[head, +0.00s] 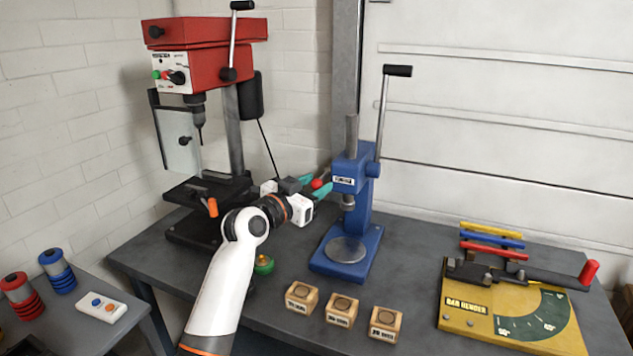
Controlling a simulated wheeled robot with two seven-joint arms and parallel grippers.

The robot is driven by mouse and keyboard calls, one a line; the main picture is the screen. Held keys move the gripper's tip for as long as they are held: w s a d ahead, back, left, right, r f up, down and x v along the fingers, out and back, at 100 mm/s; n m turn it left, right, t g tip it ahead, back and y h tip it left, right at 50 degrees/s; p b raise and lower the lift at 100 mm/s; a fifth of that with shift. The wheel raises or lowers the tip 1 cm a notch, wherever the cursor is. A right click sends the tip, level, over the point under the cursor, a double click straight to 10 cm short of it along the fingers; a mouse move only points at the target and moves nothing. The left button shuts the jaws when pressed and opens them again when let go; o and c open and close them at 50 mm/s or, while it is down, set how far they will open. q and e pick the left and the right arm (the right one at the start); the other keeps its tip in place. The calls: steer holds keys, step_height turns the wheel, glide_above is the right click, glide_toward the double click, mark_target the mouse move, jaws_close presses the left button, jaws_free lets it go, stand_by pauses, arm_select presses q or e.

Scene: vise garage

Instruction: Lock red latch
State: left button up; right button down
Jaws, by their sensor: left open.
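My left arm reaches up from the bottom. Its gripper (313,186) with teal fingers is open behind the white wrist, between the drill press and the blue press. A small round red knob (317,183) shows between or just behind the fingers; I cannot tell whether they touch it. It may be the red latch, but its base is hidden by the wrist and gripper. No other part is clearly a red latch. My right gripper is not in view.
The red drill press (205,45) stands at the back left. The blue arbor press (348,215), labelled wooden blocks (340,308) and a yellow bar bender (515,315) with a red-handled lever stand on the dark table. A side table at left holds red and blue spools (58,270).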

arm_select(q)
steer(key=shift+w+d, duration=0.35)
steer(key=shift+w, duration=0.15)
jaws_close()
steer(key=r+g+p, duration=0.1)
steer(key=p, duration=0.3)
steer(key=r+g+y+p, duration=0.1)
steer(key=g+p, duration=0.1)
steer(key=p, duration=0.3)
steer(key=r+n+g+y+p, duration=0.1)
steer(key=r+p, duration=0.1)
steer(key=p, duration=0.3)
steer(key=shift+w+d, duration=0.1)
steer(key=shift+w, duration=0.25)
steer(key=shift+f+g+y+p, duration=0.15)
steer(key=shift+g+y+p, duration=0.15)
steer(key=shift+g+p, duration=0.1)
steer(key=shift+f, duration=0.15)
